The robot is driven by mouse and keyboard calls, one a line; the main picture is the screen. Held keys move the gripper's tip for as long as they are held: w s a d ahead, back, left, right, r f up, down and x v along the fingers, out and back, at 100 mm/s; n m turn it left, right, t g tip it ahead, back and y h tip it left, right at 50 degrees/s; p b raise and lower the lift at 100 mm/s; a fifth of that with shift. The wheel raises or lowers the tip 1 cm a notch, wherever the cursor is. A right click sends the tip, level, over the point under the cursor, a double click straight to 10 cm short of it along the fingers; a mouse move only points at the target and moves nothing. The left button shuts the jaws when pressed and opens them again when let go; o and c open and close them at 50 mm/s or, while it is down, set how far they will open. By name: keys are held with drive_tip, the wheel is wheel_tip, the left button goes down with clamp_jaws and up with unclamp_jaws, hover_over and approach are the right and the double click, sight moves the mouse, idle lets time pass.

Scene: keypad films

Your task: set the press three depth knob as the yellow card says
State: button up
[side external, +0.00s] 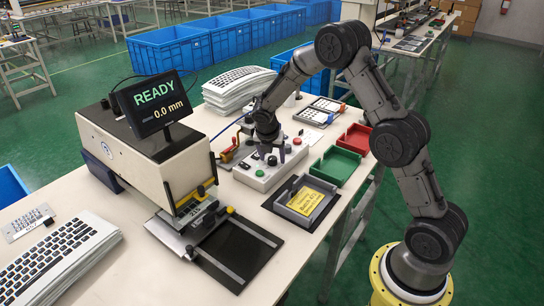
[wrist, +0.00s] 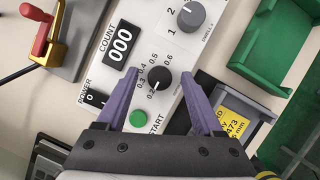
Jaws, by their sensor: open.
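The black depth knob (wrist: 160,79) sits on a white control box (side external: 262,174), with a printed scale from 0.2 to 0.6 around it. Its white mark appears to point near 0.2. My gripper (wrist: 167,74) is open, with its purple fingers on either side of the knob and apart from it. In the side view my gripper (side external: 267,150) is low over the box and hides the knob. The yellow card (side external: 306,203) lies in a grey tray; its setting is too small to read.
A grey dwell knob (wrist: 191,16), a 000 counter (wrist: 121,44), a green start button (wrist: 138,118) and a power switch (wrist: 95,99) surround the knob. The press (side external: 150,150) display (side external: 153,103) reads READY 0.0 mm. Green (side external: 335,165) and red (side external: 354,138) trays stand right.

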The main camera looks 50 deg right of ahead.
clamp_jaws()
drive_tip(key=shift+m, duration=0.4)
drive_tip(key=m+g, duration=0.1)
drive_tip(key=m, duration=0.2)
drive_tip(key=m+g, duration=0.1)
drive_tip(key=m, duration=0.1)
drive_tip(key=shift+w+m+h, duration=0.2)
drive_tip(key=shift+m+h, duration=0.1)
drive_tip(key=shift+m, duration=0.1)
drive_tip(key=m+g, duration=0.1)
drive_tip(key=m, duration=0.2)
drive_tip(key=m+g+y, duration=0.1)
drive_tip(key=m, duration=0.2)
drive_tip(key=shift+w+g, duration=0.15)
drive_tip(key=shift+g, duration=0.15)
drive_tip(key=m+y, duration=0.1)
drive_tip(key=m, duration=0.2)
drive_tip(key=shift+d+m+g, duration=0.1)
drive_tip(key=shift+m+g, duration=0.3)
drive_tip(key=m+y, duration=0.1)
drive_tip(key=m, duration=0.2)
drive_tip(key=shift+d+m+g+y, duration=0.1)
drive_tip(key=shift+m+g+y, duration=0.3)
drive_tip(key=m+y, duration=0.1)
drive_tip(key=m, duration=0.2)
drive_tip(key=m+y, duration=0.1)
drive_tip(key=m, duration=0.2)
drive_tip(key=shift+d, duration=0.15)
drive_tip(key=shift+m+y, duration=0.3)
drive_tip(key=shift+m, duration=0.1)
